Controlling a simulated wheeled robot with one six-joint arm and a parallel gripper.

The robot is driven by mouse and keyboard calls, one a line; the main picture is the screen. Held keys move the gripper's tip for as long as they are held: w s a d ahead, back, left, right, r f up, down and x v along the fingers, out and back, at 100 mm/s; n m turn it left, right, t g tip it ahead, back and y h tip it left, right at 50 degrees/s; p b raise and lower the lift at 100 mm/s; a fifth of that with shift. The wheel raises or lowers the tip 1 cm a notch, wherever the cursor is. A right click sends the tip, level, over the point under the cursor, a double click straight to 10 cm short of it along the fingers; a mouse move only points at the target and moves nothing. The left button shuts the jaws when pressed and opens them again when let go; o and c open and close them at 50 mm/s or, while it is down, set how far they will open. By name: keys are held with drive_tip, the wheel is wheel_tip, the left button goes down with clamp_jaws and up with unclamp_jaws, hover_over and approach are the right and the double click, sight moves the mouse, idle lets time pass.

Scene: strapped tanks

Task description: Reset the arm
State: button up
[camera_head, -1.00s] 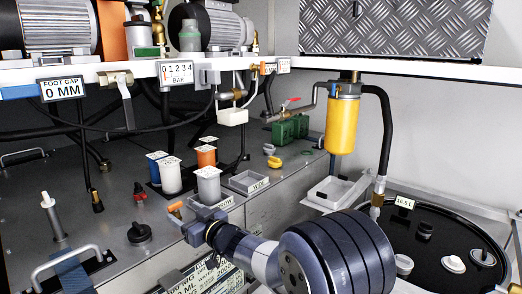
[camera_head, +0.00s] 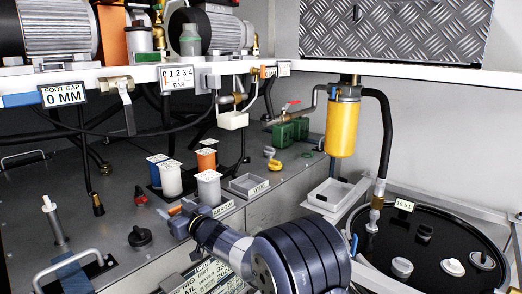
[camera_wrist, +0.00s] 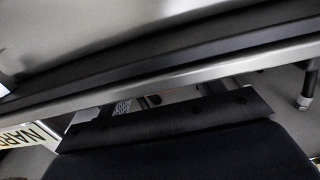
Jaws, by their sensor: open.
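My gripper (camera_head: 184,214) shows in the head view at the end of my arm, low in the middle and small. It is open, and I see nothing held in it. It is near the front edge of the grey tank top (camera_head: 100,205), just in front of the white-capped cylinders (camera_head: 209,187). An orange piece shows by its tips; I cannot tell what it belongs to. My dark, ribbed arm link fills the bottom centre. The wrist view shows blurred metal edges and a dark panel close up, with a partly cut-off label (camera_wrist: 30,135).
A black drum lid (camera_head: 430,240) with caps lies at right, below a yellow filter (camera_head: 342,125) and black hose. A white shelf beam (camera_head: 120,72) with valves and gauges crosses above. A small grey tray (camera_head: 249,185) and a black knob (camera_head: 139,237) are on the tank top.

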drive_tip(key=b, duration=0.1)
drive_tip(key=m+t+h+b, duration=0.1)
drive_tip(key=shift+s+f+b, duration=0.1)
drive_tip(key=shift+f+b, duration=0.15)
drive_tip(key=shift+b, duration=0.05)
drive_tip(key=shift+r+m+t+h, duration=0.25)
drive_tip(key=shift+m+t+h, duration=0.15)
drive_tip(key=shift+t+h, duration=0.15)
drive_tip(key=shift+m+t+h, duration=0.35)
drive_tip(key=shift+m+h, duration=0.05)
drive_tip(key=shift+h, duration=0.05)
drive_tip(key=shift+s+d+f, duration=0.15)
drive_tip(key=shift+s+d, duration=0.05)
drive_tip(key=shift+s, duration=0.05)
drive_tip(key=s+d+r+g+p, duration=0.2)
drive_tip(key=s+d, duration=0.3)
drive_tip(key=s, duration=0.4)
drive_tip(key=shift+d+r+h+p, duration=0.25)
drive_tip(key=shift+r+h+p, duration=0.15)
drive_tip(key=shift+r+p, duration=0.1)
drive_tip(key=shift+s, duration=0.15)
